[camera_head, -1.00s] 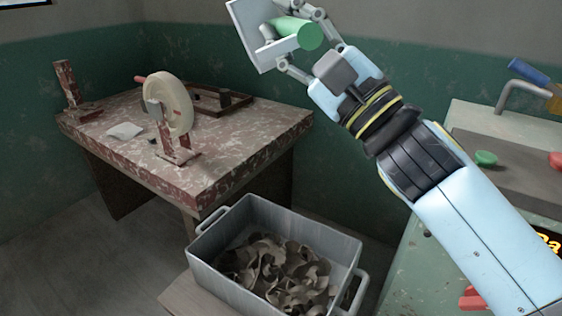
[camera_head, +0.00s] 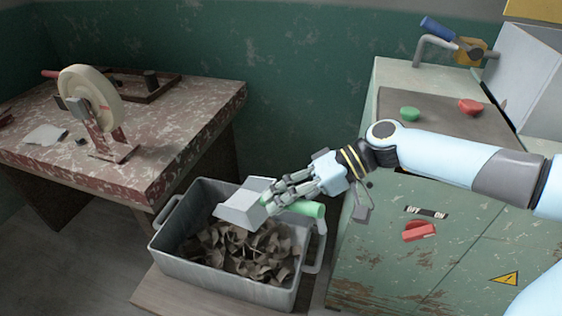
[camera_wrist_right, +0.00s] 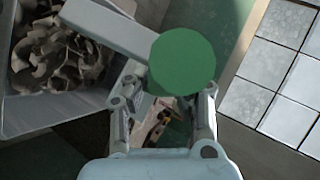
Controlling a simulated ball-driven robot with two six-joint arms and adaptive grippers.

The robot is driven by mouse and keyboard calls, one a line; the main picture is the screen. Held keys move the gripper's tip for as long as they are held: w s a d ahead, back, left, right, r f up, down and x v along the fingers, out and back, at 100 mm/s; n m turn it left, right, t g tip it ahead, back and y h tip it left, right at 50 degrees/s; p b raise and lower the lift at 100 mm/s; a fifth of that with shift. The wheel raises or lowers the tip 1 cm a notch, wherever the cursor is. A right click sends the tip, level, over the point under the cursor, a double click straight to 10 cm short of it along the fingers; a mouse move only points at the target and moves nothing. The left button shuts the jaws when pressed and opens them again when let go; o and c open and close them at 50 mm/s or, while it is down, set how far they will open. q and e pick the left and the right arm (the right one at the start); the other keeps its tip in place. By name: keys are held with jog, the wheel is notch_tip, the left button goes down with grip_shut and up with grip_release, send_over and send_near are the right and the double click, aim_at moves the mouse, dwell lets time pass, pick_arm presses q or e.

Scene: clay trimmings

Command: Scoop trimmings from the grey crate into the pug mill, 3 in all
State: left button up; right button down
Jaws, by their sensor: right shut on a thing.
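The grey crate (camera_head: 170,250) stands low in the middle of the head view, with brown clay trimmings (camera_head: 245,252) heaped in it. My right gripper (camera_head: 272,202) is shut on the green handle of a scoop (camera_head: 241,205). The scoop's pale metal pan is over the crate's far side, above the trimmings. In the right wrist view the green handle's round end (camera_wrist_right: 182,62) is between the fingers, and the trimmings (camera_wrist_right: 60,55) show at the upper left. The grey body at the right edge (camera_head: 530,75) may be part of the pug mill; its opening is not seen. My left gripper is not in view.
A green cabinet (camera_head: 385,270) with a red handle stands right of the crate. On its top are a green button (camera_head: 410,114) and a red button (camera_head: 470,106). A mottled red table (camera_head: 190,130) with a pale wheel (camera_head: 90,98) stands at the left.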

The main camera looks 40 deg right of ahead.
aim_at(258, 202)
jog(key=shift+w+a+f, duration=0.2)
jog(key=shift+w+f, duration=0.15)
jog(key=shift+w, duration=0.3)
jog(key=w+f+b, duration=0.1)
jog(key=w+f+m+g, duration=0.1)
jog(key=w, duration=0.1)
jog(key=w+a+f+g+h+b, duration=0.1)
jog(key=shift+w+f+b, duration=0.15)
jog(key=shift+w+b, duration=0.05)
jog(key=shift+b, duration=0.1)
notch_tip(258, 202, down, 9)
jog(key=w+b, duration=0.2)
jog(key=b, duration=0.5)
jog(key=shift+a, duration=0.2)
jog(key=shift+n+t+y, duration=0.4)
jog(key=shift+t, duration=0.3)
jog(key=shift+s+r+p, duration=0.1)
jog(key=shift+r+p, duration=0.65)
jog(key=shift+r, duration=1.8)
notch_tip(258, 202, up, 2)
jog(key=shift+r+n+t+y, duration=0.1)
jog(key=shift+n+t+y, duration=0.2)
jog(key=shift+t, duration=0.2)
jog(key=shift+n+t+y, duration=0.6)
jog(key=shift+t, duration=0.3)
jog(key=shift+r+b, duration=0.5)
jog(key=shift+r, duration=1.9)
